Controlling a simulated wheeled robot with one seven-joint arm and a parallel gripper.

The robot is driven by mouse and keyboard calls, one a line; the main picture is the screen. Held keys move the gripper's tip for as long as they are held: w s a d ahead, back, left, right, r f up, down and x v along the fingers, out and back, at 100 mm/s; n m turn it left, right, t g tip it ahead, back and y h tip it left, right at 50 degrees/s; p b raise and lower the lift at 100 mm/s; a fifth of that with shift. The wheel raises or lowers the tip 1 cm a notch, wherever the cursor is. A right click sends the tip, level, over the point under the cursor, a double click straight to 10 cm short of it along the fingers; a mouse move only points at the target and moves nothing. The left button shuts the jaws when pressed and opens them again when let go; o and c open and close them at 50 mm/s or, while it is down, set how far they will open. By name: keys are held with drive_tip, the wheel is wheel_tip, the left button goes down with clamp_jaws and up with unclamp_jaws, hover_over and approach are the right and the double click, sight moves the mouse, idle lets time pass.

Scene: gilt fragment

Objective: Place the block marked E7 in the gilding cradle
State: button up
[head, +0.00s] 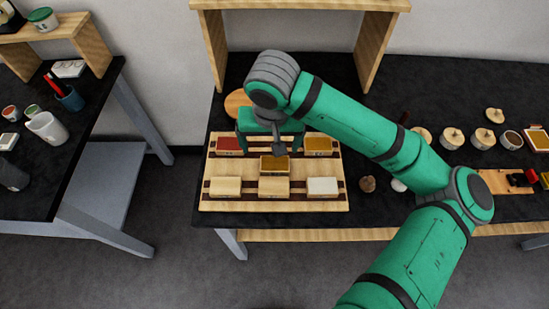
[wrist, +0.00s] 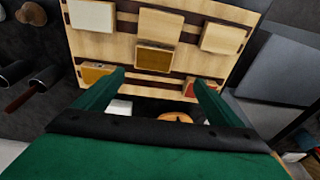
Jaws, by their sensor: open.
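No E7 mark is legible on any block, and I cannot tell which part is the gilding cradle. A pale wooden rack (head: 340,204) with dark rails holds the blocks. A gold-faced block (head: 273,164) sits near its middle; it also shows in the wrist view (wrist: 154,59). A red-topped block (head: 229,144) is at the back left and a gold-topped block (head: 321,145) at the back right. The front row has two plain wood blocks (head: 225,187) (head: 273,187) and a white-topped block (head: 323,187). My gripper (wrist: 160,79) is open and empty over the rack's back middle.
A wooden arch (head: 215,45) stands behind the rack. Several lidded jars (head: 453,137) and a board with red and black items (head: 492,181) lie to the right. A separate side table (head: 85,130) with cups is at the left, across a gap.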

hover_over(275, 163)
drive_tip(key=s, duration=0.1)
drive_tip(key=f, duration=0.4)
drive_tip(key=shift+s+f, duration=0.2)
drive_tip(key=shift+f, duration=0.2)
drive_tip(key=shift+w+f, duration=0.2)
drive_tip(key=shift+f, duration=0.35)
drive_tip(key=shift+d+f, duration=0.1)
drive_tip(key=shift+f, duration=0.15)
drive_tip(key=shift+w+f, duration=0.15)
drive_tip(key=shift+f, duration=1)
drive_tip(key=shift+w+f, duration=0.15)
drive_tip(key=shift+f, duration=1)
drive_tip(key=shift+a, duration=0.25)
drive_tip(key=shift+c, duration=0.6)
drive_tip(key=shift+d, duration=0.1)
drive_tip(key=c, duration=1.1)
drive_tip(key=shift+c, duration=0.2)
